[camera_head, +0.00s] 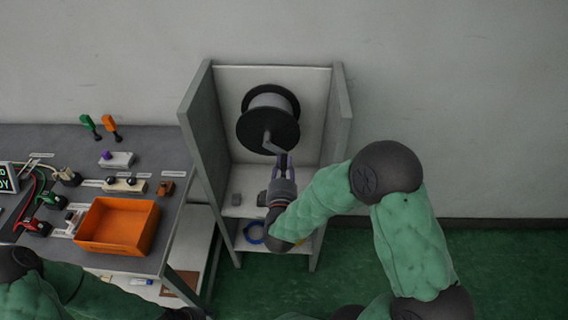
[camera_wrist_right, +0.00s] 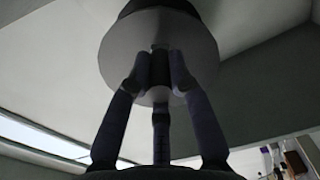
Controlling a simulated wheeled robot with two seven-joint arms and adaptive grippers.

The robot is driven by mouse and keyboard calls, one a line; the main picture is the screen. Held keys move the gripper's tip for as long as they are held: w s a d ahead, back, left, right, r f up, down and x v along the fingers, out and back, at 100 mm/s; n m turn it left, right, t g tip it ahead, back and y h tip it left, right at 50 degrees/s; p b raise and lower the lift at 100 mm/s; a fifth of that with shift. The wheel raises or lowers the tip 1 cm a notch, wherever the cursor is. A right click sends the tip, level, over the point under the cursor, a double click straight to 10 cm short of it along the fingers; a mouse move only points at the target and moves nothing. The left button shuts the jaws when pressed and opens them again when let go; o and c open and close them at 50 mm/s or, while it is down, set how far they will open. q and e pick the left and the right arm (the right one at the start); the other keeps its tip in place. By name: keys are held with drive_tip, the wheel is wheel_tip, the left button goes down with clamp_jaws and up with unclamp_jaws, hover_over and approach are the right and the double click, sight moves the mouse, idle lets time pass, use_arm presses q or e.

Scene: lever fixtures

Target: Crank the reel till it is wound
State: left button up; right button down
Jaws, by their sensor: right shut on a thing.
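The reel (camera_head: 268,118) is a dark two-flanged spool with a pale grey middle, mounted on the back panel of a grey open cabinet. My right gripper (camera_head: 283,157) is at the low end of the crank, shut on the crank handle. In the right wrist view the dark crank handle (camera_wrist_right: 160,67) stands between the fingertips of my right gripper (camera_wrist_right: 160,75), with a round disc behind it. My left arm shows at the lower left; its gripper is out of view.
A workbench left of the cabinet holds an orange bin (camera_head: 118,226), green and orange levers (camera_head: 110,127) and several small fixtures. The cabinet's side walls (camera_head: 203,130) flank the reel. A blue ring (camera_head: 253,232) lies on the lower shelf. The floor right of the cabinet is clear.

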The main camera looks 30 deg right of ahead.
use_arm(q)
drive_tip(key=shift+w+d+f, duration=0.1)
drive_tip(key=shift+w+d, duration=0.05)
clamp_jaws()
drive_tip(key=w+d+r+m+g+h, duration=0.1)
drive_tip(key=w+d+r+m, duration=0.2)
drive_tip(key=w+d+r, duration=0.45)
drive_tip(key=w+d+r+m+h, duration=0.1)
drive_tip(key=w+d+r+m, duration=0.25)
drive_tip(key=w+d, duration=0.65)
drive_tip(key=w+d+r+m+g+h, duration=0.15)
drive_tip(key=d+r+m, duration=0.4)
drive_tip(key=r, duration=0.65)
drive_tip(key=w+d+r+m+g+h, duration=0.1)
drive_tip(key=w+d+r+m+g, duration=0.2)
drive_tip(key=r+m, duration=0.65)
drive_tip(key=w+d+r+m+h, duration=0.15)
drive_tip(key=d+r+m, duration=0.35)
drive_tip(key=r, duration=1)
drive_tip(key=y, duration=0.1)
hover_over(283, 157)
drive_tip(key=d, duration=0.1)
drive_tip(key=f, duration=0.4)
drive_tip(key=s+f, duration=0.1)
drive_tip(key=shift+f, duration=0.4)
drive_tip(key=f, duration=0.3)
drive_tip(key=shift+w+a, duration=0.3)
drive_tip(key=shift+w+a+f, duration=0.1)
drive_tip(key=shift+a+f, duration=0.1)
drive_tip(key=shift+f, duration=0.25)
